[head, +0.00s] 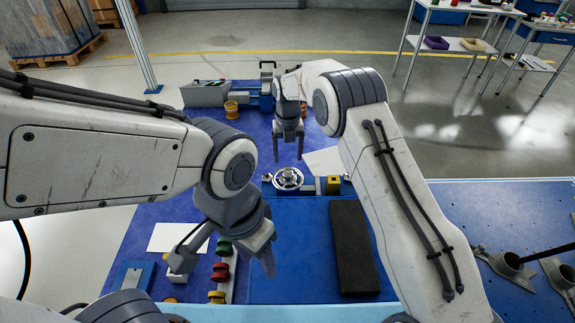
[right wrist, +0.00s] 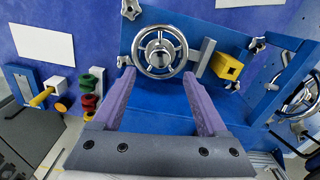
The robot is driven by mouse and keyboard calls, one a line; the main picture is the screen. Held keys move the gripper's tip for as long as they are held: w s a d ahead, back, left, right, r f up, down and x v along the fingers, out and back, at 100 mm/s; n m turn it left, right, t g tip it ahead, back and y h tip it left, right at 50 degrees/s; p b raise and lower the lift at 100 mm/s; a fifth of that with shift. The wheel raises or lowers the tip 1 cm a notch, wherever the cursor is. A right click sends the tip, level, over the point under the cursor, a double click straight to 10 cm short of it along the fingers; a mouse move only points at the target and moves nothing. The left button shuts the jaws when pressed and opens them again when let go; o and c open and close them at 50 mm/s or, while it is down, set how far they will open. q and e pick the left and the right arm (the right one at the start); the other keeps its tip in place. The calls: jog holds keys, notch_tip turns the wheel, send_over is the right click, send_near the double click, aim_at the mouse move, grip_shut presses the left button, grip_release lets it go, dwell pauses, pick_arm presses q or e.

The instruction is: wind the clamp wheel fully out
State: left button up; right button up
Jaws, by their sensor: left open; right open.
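The clamp wheel, a chrome handwheel with spokes and a central hub, shows in the head view (head: 288,179) on the blue fixture and in the right wrist view (right wrist: 160,52) at top centre. My right gripper (head: 289,152) is open and points down above and behind the wheel in the head view. In the right wrist view its two purple fingers (right wrist: 158,76) are spread, with the wheel just beyond their tips; I cannot tell the exact gap. My left gripper (head: 223,262) is open and empty at the lower left, over the colored knobs, apart from the wheel.
A yellow block (head: 333,184) sits right of the wheel. A black pad (head: 352,248) lies on the blue plate. Red, green and yellow knobs (head: 220,271) stand at the lower left. A second chrome wheel (right wrist: 300,98) shows at the right wrist view's right edge.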

jog(key=shift+r, duration=1.75)
